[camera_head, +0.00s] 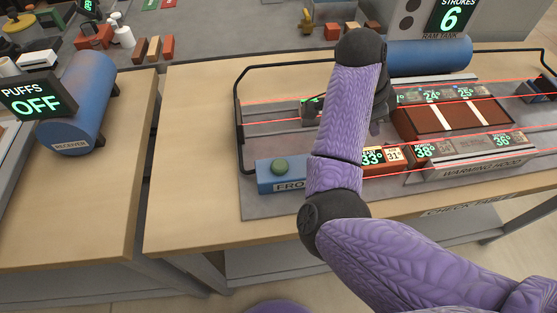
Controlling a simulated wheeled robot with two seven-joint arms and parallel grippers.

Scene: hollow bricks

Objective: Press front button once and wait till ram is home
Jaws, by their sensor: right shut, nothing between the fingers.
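My right arm rises from the lower right across the middle of the view. My right gripper (379,126) is shut and empty, mostly hidden behind the forearm, over the station and to the right of the button, apart from it. A sign reads "STROKES 6" (452,14), above a "RAM TANK" label and a blue tank (430,57). I cannot make out the ram itself. My left gripper is not in view.
A black rail (238,125) and red beam lines border the station. Brown bricks (450,117) and small temperature readouts lie behind the warming hood (480,160). A blue receiver tank (77,105) and a "PUFFS OFF" sign (37,100) stand left. Bare wood (195,150) lies left of the station.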

